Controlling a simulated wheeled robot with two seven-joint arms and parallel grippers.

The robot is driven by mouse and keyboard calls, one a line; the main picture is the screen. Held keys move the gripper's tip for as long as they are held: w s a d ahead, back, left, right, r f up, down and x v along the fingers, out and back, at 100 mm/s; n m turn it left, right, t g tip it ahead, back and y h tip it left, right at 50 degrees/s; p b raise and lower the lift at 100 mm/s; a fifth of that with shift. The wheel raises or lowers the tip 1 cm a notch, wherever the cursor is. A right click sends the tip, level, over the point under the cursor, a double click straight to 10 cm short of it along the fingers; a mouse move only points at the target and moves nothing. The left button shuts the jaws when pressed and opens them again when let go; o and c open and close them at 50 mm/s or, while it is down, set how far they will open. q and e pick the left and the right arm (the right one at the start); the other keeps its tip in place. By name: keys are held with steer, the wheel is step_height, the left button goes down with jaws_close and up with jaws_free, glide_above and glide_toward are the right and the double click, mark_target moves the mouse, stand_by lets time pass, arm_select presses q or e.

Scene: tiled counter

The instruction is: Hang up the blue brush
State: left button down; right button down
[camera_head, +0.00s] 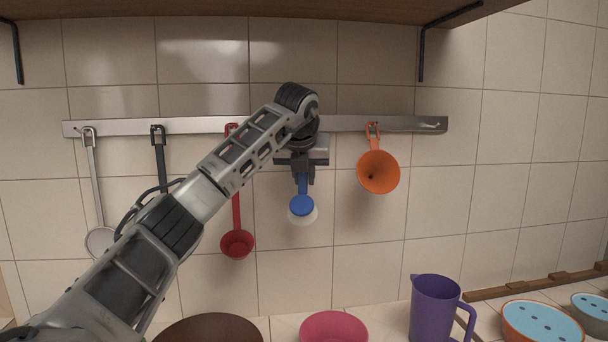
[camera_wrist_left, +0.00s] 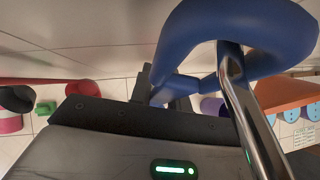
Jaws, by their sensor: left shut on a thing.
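The blue brush (camera_head: 302,206), with a pale round head, hangs downward in front of the tiled wall, just below the metal rail (camera_head: 405,124). My left gripper (camera_head: 303,178) is shut on its handle. In the left wrist view, the blue loop (camera_wrist_left: 270,22) at the handle's end is large and close. A shiny metal hook (camera_wrist_left: 242,105) crosses the loop's lower edge, and its bent end shows within the loop's opening. I cannot tell for sure whether the hook passes through the loop. In the head view my arm hides that spot. My right gripper is not in view.
An orange funnel (camera_head: 378,172) hangs right of the brush; a red ladle (camera_head: 237,244), a black-handled utensil (camera_head: 160,165) and a grey ladle (camera_head: 98,241) hang left. Below are a pink bowl (camera_head: 333,327), brown bowl (camera_head: 210,329) and purple jug (camera_head: 433,310). A shelf (camera_head: 260,8) is overhead.

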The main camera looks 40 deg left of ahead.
arm_select(q)
steer(key=c, duration=1.3)
jaws_free()
steer(key=shift+o, duration=0.2)
steer(key=shift+r, duration=0.1)
steer(key=shift+s+d+r, duration=0.2)
steer(key=shift+s+r, duration=0.05)
steer(key=shift+r, duration=0.05)
steer(key=v, duration=1.5)
steer(key=shift+b, duration=0.35)
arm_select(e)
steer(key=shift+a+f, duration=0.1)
arm_select(q)
steer(key=shift+d, duration=0.1)
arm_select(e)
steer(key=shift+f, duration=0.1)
